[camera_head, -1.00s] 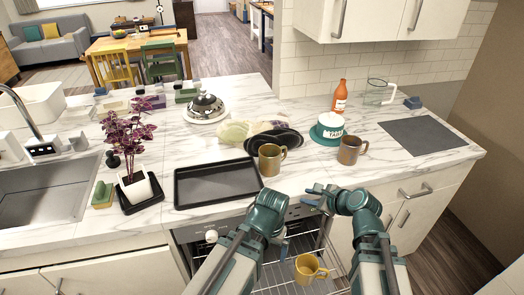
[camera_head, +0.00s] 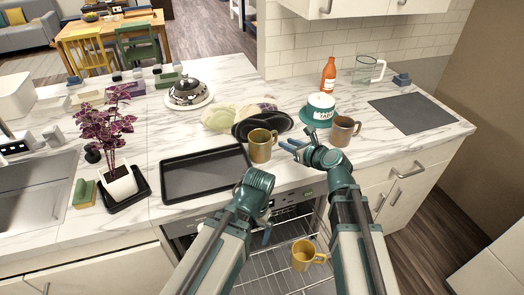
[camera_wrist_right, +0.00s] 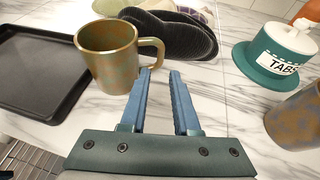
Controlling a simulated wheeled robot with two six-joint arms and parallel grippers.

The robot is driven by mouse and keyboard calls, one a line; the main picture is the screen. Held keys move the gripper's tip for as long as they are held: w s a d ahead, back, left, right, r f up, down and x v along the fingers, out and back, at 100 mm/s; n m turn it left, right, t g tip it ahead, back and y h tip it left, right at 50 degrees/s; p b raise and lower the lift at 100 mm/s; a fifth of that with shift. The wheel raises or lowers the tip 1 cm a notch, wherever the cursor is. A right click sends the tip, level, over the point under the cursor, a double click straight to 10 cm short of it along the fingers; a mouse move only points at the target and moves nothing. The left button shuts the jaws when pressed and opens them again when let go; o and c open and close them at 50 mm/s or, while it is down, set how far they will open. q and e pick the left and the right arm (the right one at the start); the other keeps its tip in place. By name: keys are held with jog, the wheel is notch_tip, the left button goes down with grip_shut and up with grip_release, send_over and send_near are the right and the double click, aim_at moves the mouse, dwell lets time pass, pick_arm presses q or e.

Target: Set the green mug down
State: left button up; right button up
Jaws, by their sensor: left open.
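No plainly green mug shows. An olive-brown mug (camera_head: 261,147) stands upright on the counter beside the black tray; it also shows in the right wrist view (camera_wrist_right: 108,58). A browner mug (camera_head: 343,131) stands to its right, partly cut off in the wrist view (camera_wrist_right: 297,118). A yellow mug (camera_head: 302,256) is on the wire rack below the counter. My right gripper (camera_head: 289,148) is open and empty, its fingertips (camera_wrist_right: 160,72) close to the olive-brown mug's handle. My left gripper (camera_head: 267,234) is open in front of the counter, partly hidden by its own wrist.
The wire rack (camera_head: 268,272) sticks out below. A grey mat (camera_head: 412,114) lies bare at the right.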

aim_at(276, 140)
jog(key=b+x, duration=0.2)
jog(key=x, duration=0.6)
jog(key=shift+w+r, duration=0.1)
jog(key=shift+w, duration=0.1)
jog(key=shift+s, duration=0.1)
grip_shut()
jog(key=shift+r, duration=0.1)
dwell(1.1)
